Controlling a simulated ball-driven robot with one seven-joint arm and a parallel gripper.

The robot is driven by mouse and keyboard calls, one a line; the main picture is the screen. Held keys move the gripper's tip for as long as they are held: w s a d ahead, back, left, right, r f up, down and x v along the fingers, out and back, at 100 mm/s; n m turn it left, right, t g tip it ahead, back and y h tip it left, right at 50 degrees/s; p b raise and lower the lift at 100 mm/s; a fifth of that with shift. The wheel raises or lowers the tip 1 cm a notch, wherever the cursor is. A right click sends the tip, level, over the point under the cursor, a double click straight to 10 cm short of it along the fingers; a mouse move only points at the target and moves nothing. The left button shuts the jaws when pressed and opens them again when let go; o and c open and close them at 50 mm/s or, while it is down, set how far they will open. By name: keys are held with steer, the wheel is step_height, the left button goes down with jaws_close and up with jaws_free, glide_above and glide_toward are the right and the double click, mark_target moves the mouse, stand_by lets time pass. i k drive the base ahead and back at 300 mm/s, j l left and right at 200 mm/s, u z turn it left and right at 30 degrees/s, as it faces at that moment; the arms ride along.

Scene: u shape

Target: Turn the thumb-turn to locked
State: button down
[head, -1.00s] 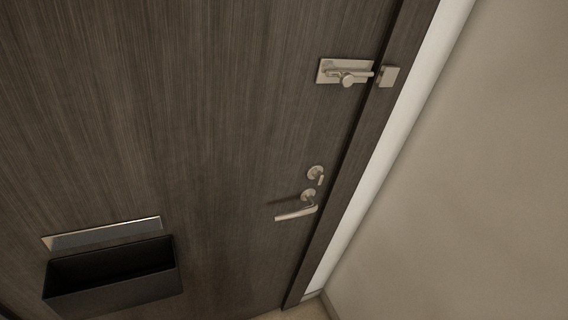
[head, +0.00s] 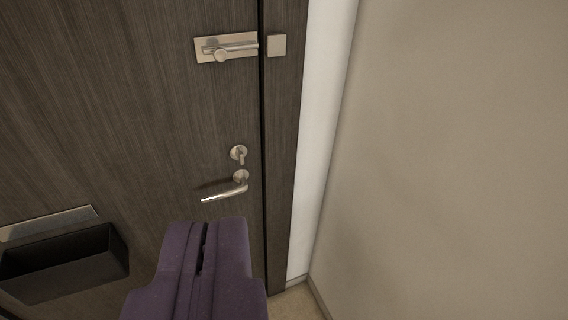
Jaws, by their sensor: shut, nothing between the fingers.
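The thumb-turn (head: 239,154) is a small round metal plate with a short tab, on the dark wood door (head: 120,110) just above the lever handle (head: 226,192). Its tab looks roughly upright, pointing down. My gripper (head: 222,226) is purple and shows at the bottom centre, its two fingers shut together with only a thin dark seam between them. It is empty. In the picture it lies below the lever handle and the thumb-turn, apart from the thumb-turn.
A metal slide bolt (head: 226,48) sits higher on the door, with its keeper (head: 276,45) on the frame. A black letter box (head: 65,265) hangs at the lower left under a metal slot plate (head: 48,222). A bare beige wall (head: 450,150) stands at the right.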

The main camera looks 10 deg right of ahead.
mark_target(239, 154)
steer(key=i+j, duration=0.1)
steer(key=i, duration=0.35)
steer(key=i+j+z, duration=0.1)
steer(key=i, duration=0.35)
